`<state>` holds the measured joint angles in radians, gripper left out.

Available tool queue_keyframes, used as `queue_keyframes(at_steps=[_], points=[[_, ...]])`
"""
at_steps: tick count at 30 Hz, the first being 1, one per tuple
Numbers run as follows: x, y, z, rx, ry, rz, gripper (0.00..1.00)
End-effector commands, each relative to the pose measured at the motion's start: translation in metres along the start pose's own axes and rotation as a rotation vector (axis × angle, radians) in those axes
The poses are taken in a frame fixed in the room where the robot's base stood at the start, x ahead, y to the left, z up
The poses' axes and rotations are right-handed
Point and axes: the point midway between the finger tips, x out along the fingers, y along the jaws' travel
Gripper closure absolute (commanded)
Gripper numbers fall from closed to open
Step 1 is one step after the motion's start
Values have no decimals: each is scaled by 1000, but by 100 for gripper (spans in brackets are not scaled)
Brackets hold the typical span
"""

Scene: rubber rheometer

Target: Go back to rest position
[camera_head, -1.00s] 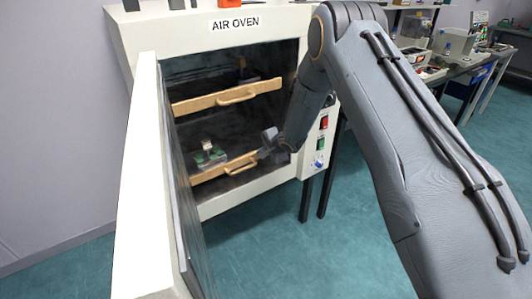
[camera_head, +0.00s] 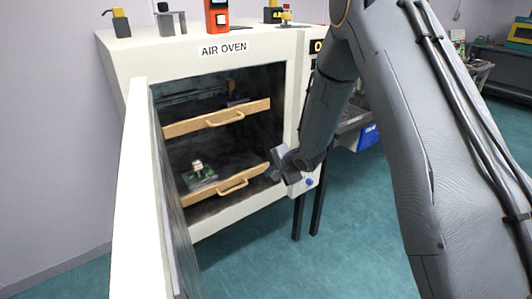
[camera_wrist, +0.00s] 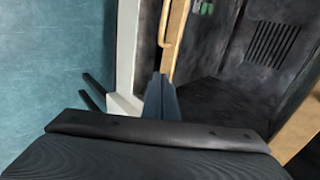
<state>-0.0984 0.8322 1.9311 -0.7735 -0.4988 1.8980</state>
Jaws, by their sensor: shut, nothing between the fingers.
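My gripper (camera_head: 277,165) is shut and empty. In the head view it is at the right side of the air oven's opening, close to the right end of the lower wooden drawer front. The wrist view shows its closed fingers (camera_wrist: 162,98) below the drawer handle (camera_wrist: 169,22) in the picture, with a gap between. The air oven (camera_head: 245,220) has its door (camera_head: 128,200) wide open on the left. Inside, a small sample piece with green parts (camera_head: 200,176) sits behind the lower drawer front (camera_head: 205,190).
An upper drawer front (camera_head: 190,126) spans the oven above. Several items, including an orange device (camera_head: 216,14), stand on the oven's top. The open door bounds the left side. Teal floor (camera_head: 350,250) is clear in front and right.

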Motion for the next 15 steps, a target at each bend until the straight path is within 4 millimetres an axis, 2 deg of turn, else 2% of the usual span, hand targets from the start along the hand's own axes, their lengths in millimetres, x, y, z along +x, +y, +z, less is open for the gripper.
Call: queue_keyframes(at_steps=[5,9,12,15], points=[[-51,6,-23,-154,94,102,100],[-114,29,-36,-331,146,265,100],[-162,52,-35,-448,136,388,100],[-210,75,-25,-558,87,502,100]])
